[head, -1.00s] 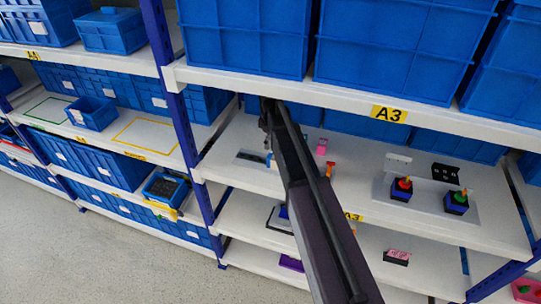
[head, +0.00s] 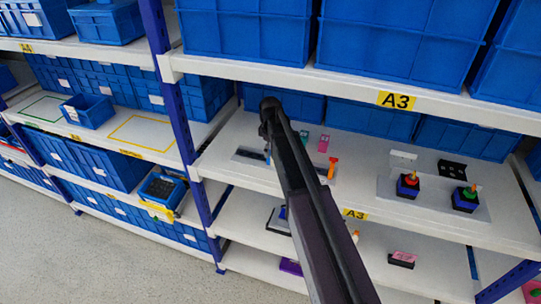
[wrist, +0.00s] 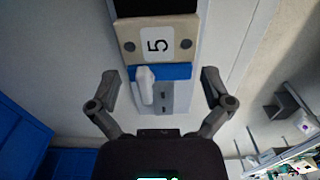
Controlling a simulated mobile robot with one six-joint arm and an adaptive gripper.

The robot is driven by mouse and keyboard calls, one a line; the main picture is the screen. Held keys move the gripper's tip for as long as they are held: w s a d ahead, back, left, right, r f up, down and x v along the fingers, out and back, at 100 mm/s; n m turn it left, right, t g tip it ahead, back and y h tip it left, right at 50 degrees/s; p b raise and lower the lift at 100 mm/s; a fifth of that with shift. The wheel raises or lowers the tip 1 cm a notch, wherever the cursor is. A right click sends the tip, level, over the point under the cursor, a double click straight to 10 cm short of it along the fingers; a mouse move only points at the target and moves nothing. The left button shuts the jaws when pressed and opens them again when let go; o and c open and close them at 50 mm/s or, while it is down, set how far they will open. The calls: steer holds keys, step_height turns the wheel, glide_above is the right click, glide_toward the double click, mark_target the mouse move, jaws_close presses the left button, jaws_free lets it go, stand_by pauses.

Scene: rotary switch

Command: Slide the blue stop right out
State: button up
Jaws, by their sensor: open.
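The blue stop (wrist: 180,71) shows in the wrist view as a flat blue bar across a grey slotted plate (wrist: 177,98). It lies just below a beige block (wrist: 158,30) with a white label "5". A white handle (wrist: 146,86) lies over the bar's left part and hides some of it. My gripper (wrist: 160,76) is open, with one finger left and one right of the bar and handle; both look apart from them. In the head view my arm covers most of this spot, and the gripper cannot be made out clearly.
In the head view, a pink block (head: 323,143) and an orange-topped piece (head: 332,166) stand right of my arm on the shelf (head: 362,195). Two knobbed boxes (head: 407,187) (head: 465,199) stand farther right. Blue bins (head: 415,45) fill the shelf above.

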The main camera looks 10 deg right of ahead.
steer(key=shift+f+b, duration=0.3)
steer(key=shift+f, duration=0.2)
steer(key=c, duration=1.1)
steer(key=shift+c, duration=0.2)
